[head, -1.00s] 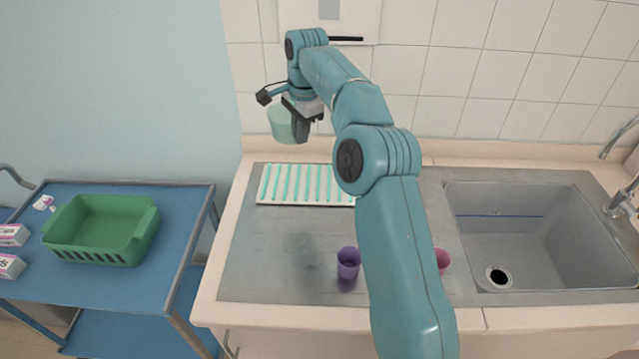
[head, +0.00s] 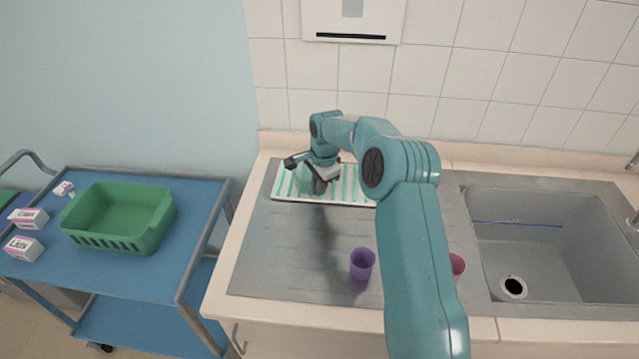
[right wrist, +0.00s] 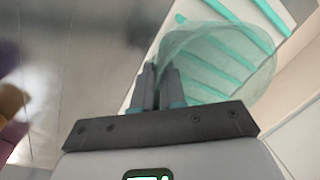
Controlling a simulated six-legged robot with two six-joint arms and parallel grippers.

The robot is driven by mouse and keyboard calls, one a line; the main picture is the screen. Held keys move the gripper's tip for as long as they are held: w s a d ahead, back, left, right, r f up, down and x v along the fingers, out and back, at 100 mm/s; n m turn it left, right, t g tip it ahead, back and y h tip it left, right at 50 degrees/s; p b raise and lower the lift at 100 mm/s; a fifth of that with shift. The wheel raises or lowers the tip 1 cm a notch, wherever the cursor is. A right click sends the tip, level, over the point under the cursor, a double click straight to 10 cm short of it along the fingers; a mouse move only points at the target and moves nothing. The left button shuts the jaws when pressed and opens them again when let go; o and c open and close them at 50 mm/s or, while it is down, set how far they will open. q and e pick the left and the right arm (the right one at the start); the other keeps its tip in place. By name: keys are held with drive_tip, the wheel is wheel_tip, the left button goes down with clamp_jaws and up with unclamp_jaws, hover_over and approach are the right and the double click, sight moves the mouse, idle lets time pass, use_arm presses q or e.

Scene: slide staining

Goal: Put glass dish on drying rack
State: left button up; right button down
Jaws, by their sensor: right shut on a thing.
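The clear, pale-green glass dish (right wrist: 220,62) is between the fingers of my right gripper in the right wrist view (right wrist: 160,85), tilted in that picture. The teal stripes of the drying rack (right wrist: 262,20) show through and beyond it. In the head view my right gripper (head: 320,185) is shut and pointing down, over the left part of the white rack with teal ribs (head: 350,195). The dish is mostly hidden there by the gripper and wrist. I cannot tell whether the dish touches the rack. My left gripper is not in view.
A purple cup (head: 362,264) stands on the metal drainboard (head: 290,265), and a pink cup (head: 457,264) is partly behind my right arm. The sink (head: 545,245) is at right. A blue cart (head: 150,275) at left holds a green basket (head: 105,240) and small boxes.

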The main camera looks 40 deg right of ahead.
drive_tip(key=shift+s+r, duration=0.1)
drive_tip(key=shift+s, duration=0.05)
drive_tip(key=c, duration=1.3)
unclamp_jaws()
drive_tip(key=shift+w+d+f, duration=0.35)
drive_tip(key=shift+w+f, duration=0.35)
drive_tip(key=shift+w, duration=0.1)
drive_tip(key=shift+o, duration=0.5)
drive_tip(key=shift+s+a+r, duration=0.25)
drive_tip(key=shift+s+r, duration=0.3)
drive_tip(key=shift+s, duration=0.05)
drive_tip(key=shift+w+d+f, duration=0.2)
drive_tip(key=shift+w, duration=0.35)
drive_tip(key=r, duration=0.4)
drive_tip(key=s+r+b, duration=0.1)
drive_tip(key=r, duration=0.6)
drive_tip(key=shift+s+a+r, duration=0.1)
drive_tip(key=shift+s+r, duration=0.25)
drive_tip(key=shift+s, duration=0.05)
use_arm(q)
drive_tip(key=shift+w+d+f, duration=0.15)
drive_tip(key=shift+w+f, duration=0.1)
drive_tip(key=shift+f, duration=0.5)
use_arm(e)
drive_tip(key=shift+s+r, duration=0.1)
drive_tip(key=shift+s, duration=0.1)
